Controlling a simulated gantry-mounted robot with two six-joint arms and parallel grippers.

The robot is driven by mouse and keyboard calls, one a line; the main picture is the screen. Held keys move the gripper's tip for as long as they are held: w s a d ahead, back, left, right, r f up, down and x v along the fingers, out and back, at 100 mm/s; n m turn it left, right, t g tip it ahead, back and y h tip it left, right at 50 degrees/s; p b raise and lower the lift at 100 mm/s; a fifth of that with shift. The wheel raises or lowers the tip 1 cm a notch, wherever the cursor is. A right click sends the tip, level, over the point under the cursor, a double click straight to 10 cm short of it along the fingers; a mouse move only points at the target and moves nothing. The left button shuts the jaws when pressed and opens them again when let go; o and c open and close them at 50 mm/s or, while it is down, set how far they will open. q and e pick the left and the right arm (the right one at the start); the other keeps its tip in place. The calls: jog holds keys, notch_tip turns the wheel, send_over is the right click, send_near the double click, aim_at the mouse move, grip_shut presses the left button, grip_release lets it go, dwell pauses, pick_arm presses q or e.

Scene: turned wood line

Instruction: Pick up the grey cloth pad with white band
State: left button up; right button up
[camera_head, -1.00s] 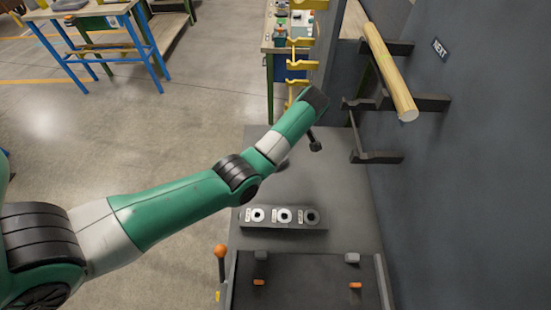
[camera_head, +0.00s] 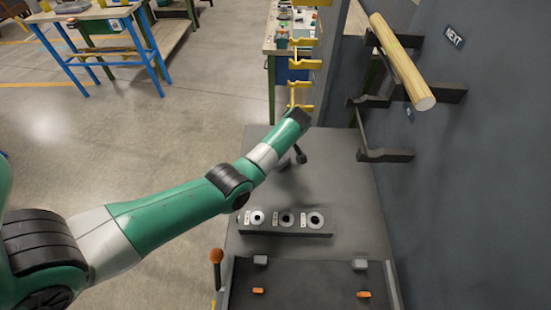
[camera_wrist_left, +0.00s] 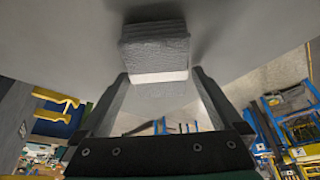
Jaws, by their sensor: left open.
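My left gripper (camera_wrist_left: 160,73) is open, with one finger on each side of the band end of the pad. I cannot tell whether either finger touches it. In the head view my left arm reaches over the grey bench, and its wrist hides most of the gripper and the pad. My right gripper is not in view.
A block with several round sockets (camera_head: 286,222) sits on the grey bench (camera_head: 345,190), before a dark tray (camera_head: 310,285) with orange pegs. A wooden rod (camera_head: 403,62) rests on dark wall brackets at right. Yellow hooks (camera_head: 301,64) stand behind. An orange-topped lever (camera_head: 216,256) is at the tray's left.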

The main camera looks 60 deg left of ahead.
pick_arm(q)
jog(key=shift+c, duration=0.3)
jog(key=c, duration=1.2)
jog(key=shift+o, duration=0.2)
jog(key=shift+r, duration=0.15)
